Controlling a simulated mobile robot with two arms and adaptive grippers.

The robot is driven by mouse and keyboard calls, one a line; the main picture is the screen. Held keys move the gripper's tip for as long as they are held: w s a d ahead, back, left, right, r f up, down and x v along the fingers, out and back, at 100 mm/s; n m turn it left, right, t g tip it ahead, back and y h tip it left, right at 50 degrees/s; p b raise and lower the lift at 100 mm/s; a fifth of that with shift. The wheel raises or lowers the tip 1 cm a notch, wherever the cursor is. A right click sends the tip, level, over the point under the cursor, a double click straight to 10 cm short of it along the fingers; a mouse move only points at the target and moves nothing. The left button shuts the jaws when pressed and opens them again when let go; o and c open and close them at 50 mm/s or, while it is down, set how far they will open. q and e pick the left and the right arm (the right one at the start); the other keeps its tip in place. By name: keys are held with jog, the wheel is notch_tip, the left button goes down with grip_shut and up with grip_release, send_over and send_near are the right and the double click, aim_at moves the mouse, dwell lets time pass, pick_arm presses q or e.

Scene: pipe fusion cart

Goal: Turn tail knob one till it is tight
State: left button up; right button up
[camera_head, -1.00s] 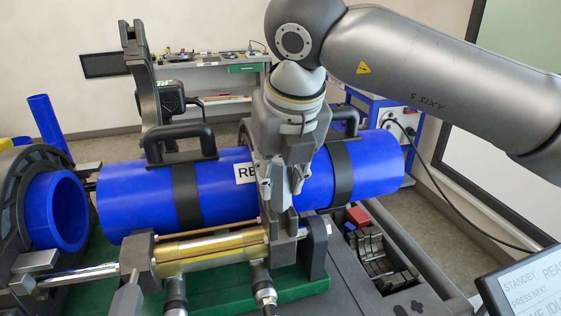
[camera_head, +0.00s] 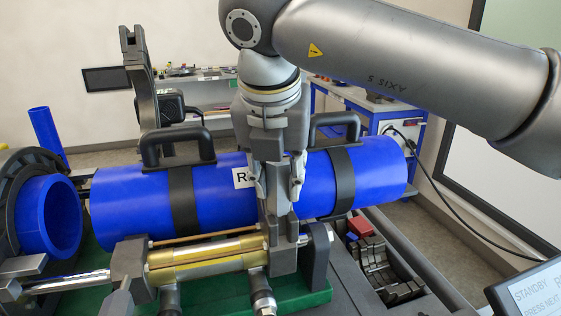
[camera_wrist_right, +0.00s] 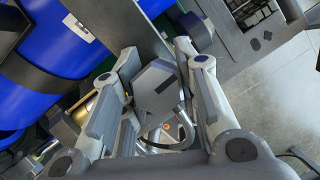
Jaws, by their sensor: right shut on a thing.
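In the wrist view, a dark grey hexagonal knob (camera_wrist_right: 158,88) with a black mark on its face sits between the fingers of my right gripper (camera_wrist_right: 157,62). The fingers are shut on it from both sides. In the head view, my right gripper (camera_head: 281,196) points down in front of the long blue pipe (camera_head: 235,200), at the clamp right of the brass cylinder (camera_head: 205,256). The gripper and the clamp hide the knob there. My left gripper is not in view.
Black clamp handles (camera_head: 178,138) stand above the pipe. A short blue pipe end (camera_head: 48,215) sits in a dark ring at the left. A tray of dark inserts (camera_head: 378,268) lies right of the clamp, and a display screen (camera_head: 535,292) stands at the lower right.

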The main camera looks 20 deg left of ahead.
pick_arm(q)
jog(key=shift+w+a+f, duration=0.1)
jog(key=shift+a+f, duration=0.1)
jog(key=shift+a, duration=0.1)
pick_arm(e)
jog(key=shift+m, duration=0.5)
jog(key=shift+m+h, duration=0.4)
jog(key=shift+m, duration=0.4)
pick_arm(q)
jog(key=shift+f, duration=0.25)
pick_arm(e)
jog(key=shift+m+h, duration=0.3)
jog(key=shift+m, duration=0.4)
jog(key=m+h, duration=0.1)
jog(key=m, duration=0.1)
jog(key=shift+m, duration=0.4)
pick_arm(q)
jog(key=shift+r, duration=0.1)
